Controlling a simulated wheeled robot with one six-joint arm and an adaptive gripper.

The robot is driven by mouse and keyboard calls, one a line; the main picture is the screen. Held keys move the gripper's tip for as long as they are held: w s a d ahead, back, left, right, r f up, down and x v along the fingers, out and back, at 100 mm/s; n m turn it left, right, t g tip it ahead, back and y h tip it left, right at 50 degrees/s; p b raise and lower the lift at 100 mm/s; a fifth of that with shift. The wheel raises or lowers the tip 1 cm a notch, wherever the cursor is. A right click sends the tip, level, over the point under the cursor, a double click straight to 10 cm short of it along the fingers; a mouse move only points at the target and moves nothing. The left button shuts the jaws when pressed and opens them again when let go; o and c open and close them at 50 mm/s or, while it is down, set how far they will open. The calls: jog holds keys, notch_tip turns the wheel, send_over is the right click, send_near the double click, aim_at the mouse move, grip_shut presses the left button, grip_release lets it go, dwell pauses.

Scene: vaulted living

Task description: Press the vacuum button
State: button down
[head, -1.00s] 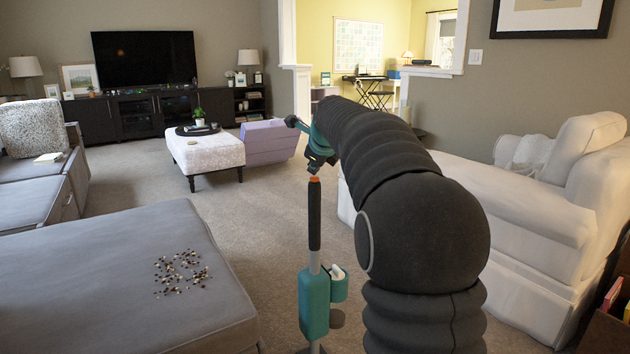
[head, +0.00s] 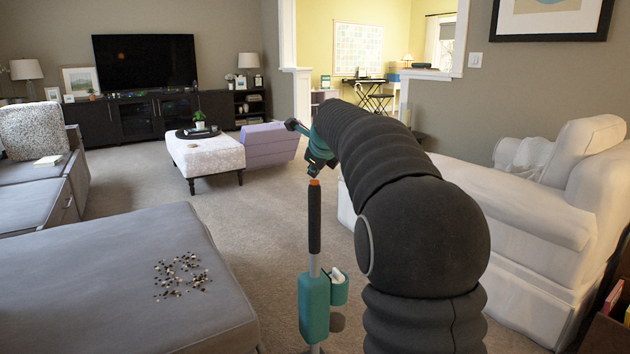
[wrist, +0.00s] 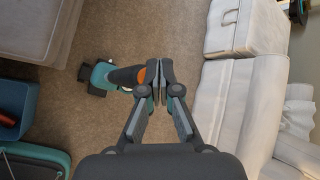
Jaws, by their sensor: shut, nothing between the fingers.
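The stick vacuum has a black handle (head: 314,222) and a teal body (head: 314,308) and stands upright in front of me. Its orange button (head: 314,182) is at the top of the handle. In the wrist view the orange button (wrist: 141,76) shows just left of the fingertips, with the dark handle and teal body further left. My gripper (wrist: 160,72) is shut and empty. In the head view my gripper (head: 314,170) is right above the button, partly hidden by my arm. I cannot tell whether it touches the button.
A grey ottoman (head: 110,280) with scattered dark and pale bits (head: 182,275) is at the left. A white armchair (head: 500,210) is at the right. A white patterned ottoman (head: 208,157) and a purple seat (head: 268,146) stand further back. Carpet between them is clear.

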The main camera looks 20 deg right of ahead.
aim_at(315, 181)
jog(key=shift+f, duration=0.2)
jog(key=shift+f, duration=0.25)
dwell(0.4)
jog(key=shift+r, duration=0.1)
jog(key=shift+r+p, duration=0.35)
jog(key=shift+p, duration=0.05)
jog(key=shift+r+p, duration=2.25)
jog(key=shift+r, duration=0.75)
